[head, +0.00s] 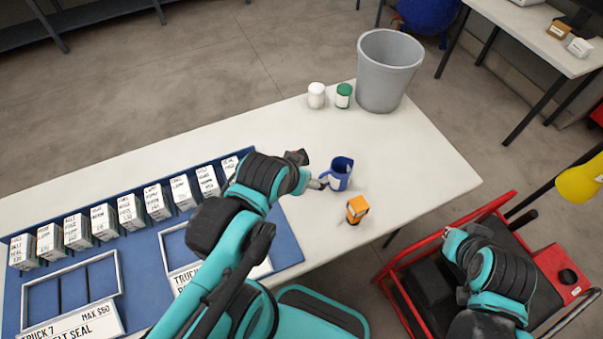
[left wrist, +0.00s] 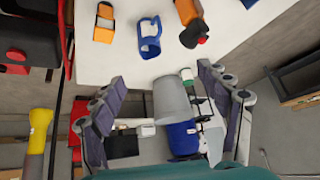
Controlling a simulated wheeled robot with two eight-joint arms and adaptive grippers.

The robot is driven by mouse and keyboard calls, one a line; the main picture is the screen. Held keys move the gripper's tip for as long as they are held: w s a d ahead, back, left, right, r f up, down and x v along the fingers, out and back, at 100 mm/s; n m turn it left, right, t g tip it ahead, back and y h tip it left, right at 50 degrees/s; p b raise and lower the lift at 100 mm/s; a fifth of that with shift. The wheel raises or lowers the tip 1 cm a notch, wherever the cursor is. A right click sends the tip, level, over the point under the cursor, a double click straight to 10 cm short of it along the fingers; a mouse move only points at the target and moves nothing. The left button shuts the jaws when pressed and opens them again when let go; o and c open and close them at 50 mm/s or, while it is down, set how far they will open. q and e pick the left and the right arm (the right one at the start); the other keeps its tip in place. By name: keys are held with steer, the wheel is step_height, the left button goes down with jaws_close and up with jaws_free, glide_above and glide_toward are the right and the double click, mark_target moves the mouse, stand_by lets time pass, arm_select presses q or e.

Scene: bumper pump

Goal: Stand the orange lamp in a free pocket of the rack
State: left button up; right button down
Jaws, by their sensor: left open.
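An orange-and-black object (left wrist: 190,18), which looks like the lamp, lies on the white table at the top of the left wrist view; in the head view my left arm mostly hides that spot. A blue mug-like holder (head: 340,173) stands beside my left gripper (head: 309,172), with an orange block (head: 357,209) nearer me.
Several white labelled boxes (head: 130,211) stand in a row along the board's back edge. A grey bin (head: 389,70), a white bottle (head: 316,95) and a green bottle (head: 343,95) stand at the table's far end. The red cart (head: 396,268) is at right.

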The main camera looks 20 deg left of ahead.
arm_select(q)
steer(key=w+a+f+n+g+b, duration=0.1)
steer(key=w+a+f+n+g, duration=0.1)
steer(key=w+f+n, duration=0.3)
steer(key=w+a+f+n+g+b, duration=0.2)
steer(key=w+a+f+n, duration=0.2)
steer(key=n, duration=0.9)
steer(key=w+a+f+n+g+b, duration=0.2)
steer(key=w+f+n, duration=0.4)
steer(key=n, duration=0.3)
steer(key=shift+w+a+f+n+g, duration=0.4)
steer(key=shift+f, duration=0.05)
steer(key=shift+w+f, duration=0.1)
steer(key=shift+f, duration=0.25)
step_height(320, 180, down, 3)
steer(key=shift+a+r+n+b, duration=0.2)
steer(key=shift+n+b, duration=0.1)
steer(key=shift+b, duration=0.35)
steer(key=f, duration=0.1)
steer(key=f+b, duration=0.1)
steer(key=f, duration=0.1)
steer(key=f+b, duration=0.1)
steer(key=f, duration=0.1)
steer(key=shift+a, duration=0.35)
steer(key=shift+r, duration=0.1)
steer(key=shift+c, duration=1.2)
jaws_close()
